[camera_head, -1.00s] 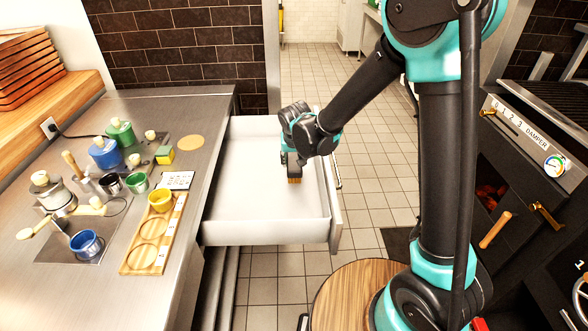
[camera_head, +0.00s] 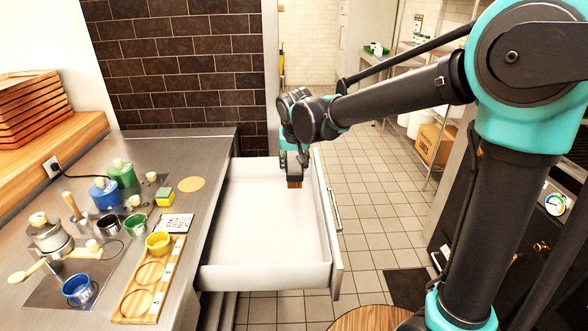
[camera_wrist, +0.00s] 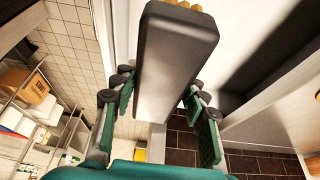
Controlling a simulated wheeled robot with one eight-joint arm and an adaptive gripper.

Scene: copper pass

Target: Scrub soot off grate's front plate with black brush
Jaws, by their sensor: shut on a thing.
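My gripper (camera_head: 291,158) is shut on the black brush (camera_head: 294,170) and holds it over the back right part of an open white drawer. In the wrist view the brush (camera_wrist: 175,60) has a smooth dark body with yellow-tan bristles at the top edge. My gripper's green fingers (camera_wrist: 160,98) are on both sides of it. At the right edge of the head view is a dark oven front with a round gauge (camera_head: 555,204). My arm hides much of it. I cannot make out the grate's front plate or any soot.
The drawer (camera_head: 324,262) stands pulled out from the steel counter (camera_head: 206,160) and looks empty. The counter holds several pots, cups and a wooden tray (camera_head: 133,320). Tiled floor (camera_head: 372,215) is clear behind the drawer. A shelf with a box (camera_head: 433,143) stands beyond.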

